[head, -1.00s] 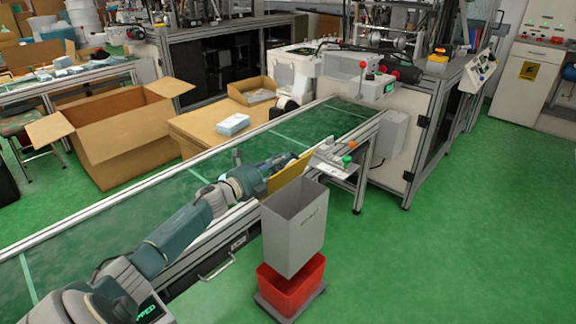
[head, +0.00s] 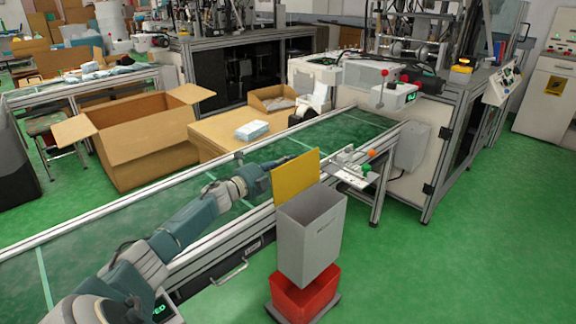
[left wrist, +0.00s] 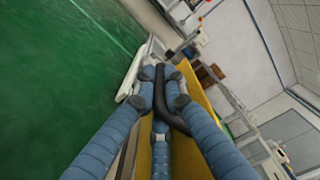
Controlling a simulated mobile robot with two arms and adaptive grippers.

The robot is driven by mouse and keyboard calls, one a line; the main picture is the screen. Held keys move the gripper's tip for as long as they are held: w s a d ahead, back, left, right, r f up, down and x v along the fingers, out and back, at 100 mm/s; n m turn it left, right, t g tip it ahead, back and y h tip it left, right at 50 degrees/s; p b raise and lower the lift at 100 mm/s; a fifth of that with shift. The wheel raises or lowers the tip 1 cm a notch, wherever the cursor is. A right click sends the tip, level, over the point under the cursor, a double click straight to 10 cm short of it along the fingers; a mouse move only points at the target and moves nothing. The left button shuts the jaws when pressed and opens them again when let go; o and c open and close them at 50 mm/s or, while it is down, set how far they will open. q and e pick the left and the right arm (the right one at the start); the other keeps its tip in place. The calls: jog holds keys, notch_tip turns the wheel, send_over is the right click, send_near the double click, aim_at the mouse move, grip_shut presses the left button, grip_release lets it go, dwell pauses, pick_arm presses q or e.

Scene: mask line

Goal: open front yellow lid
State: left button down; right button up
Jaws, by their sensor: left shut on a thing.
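The yellow lid (head: 296,178) stands up as a flat panel above the grey bin (head: 310,235), at its conveyor side. My left arm reaches along the conveyor from the left. My left gripper (head: 278,163) is behind the lid's upper left edge, its fingertips mostly hidden there. In the left wrist view, the blue fingers of my left gripper (left wrist: 165,97) are closed around a black curved handle (left wrist: 172,118) on the yellow lid (left wrist: 196,92). My right gripper is not in view.
The green conveyor (head: 270,165) runs behind the bin. A red bin (head: 305,298) is below the grey one. A small shelf with buttons (head: 350,172) is right of the lid. An open cardboard box (head: 150,145) stands beyond the conveyor. The green floor at right is clear.

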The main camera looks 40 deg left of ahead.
pick_arm(q)
jog(key=shift+a+r, duration=0.1)
jog(key=shift+r, duration=0.15)
jog(key=c, duration=1.8)
grip_release()
jog(key=shift+f, duration=0.1)
jog(key=shift+s+f, duration=0.2)
jog(key=shift+s, duration=0.3)
jog(key=s, duration=1.1)
jog(key=shift+a+r, duration=0.15)
jog(key=shift+a, duration=0.25)
